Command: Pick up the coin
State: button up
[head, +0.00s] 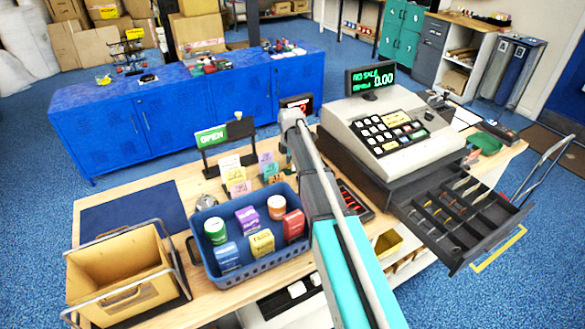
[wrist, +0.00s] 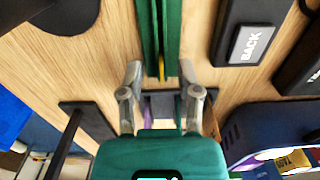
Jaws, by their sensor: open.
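In the wrist view, a small yellow sliver (wrist: 161,69) shows in the dark groove of a long green holder (wrist: 147,30). It may be the coin seen edge-on, but it is too small to be sure. My gripper (wrist: 160,73) is open, with one grey fingertip on each side of the green holder, and the yellow sliver appears between them. Nothing shows held in it. I cannot tell how far the fingertips are above the holder. In the head view, my arm hides the area around the gripper, and I cannot make out the coin there.
A cash register (head: 385,120) with an open drawer (head: 458,262) stands right of my arm. A blue basket (head: 262,269) of small boxes and tubs and a cardboard box in a wire frame (head: 115,262) stand left. A dark block marked BACK (wrist: 247,43) lies right of the fingers.

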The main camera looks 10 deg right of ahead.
dwell(0.3)
grip_shut()
jog(key=shift+r, duration=0.1)
dwell(0.4)
jog(key=shift+r+p, duration=1.2)
jog(key=shift+p, duration=0.1)
jog(key=s+a+r+p, duration=0.1)
jog(key=s+r+p, duration=0.9)
jog(key=s, duration=0.4)
jog(key=shift+a+r, duration=0.15)
jog(key=shift+r, duration=0.05)
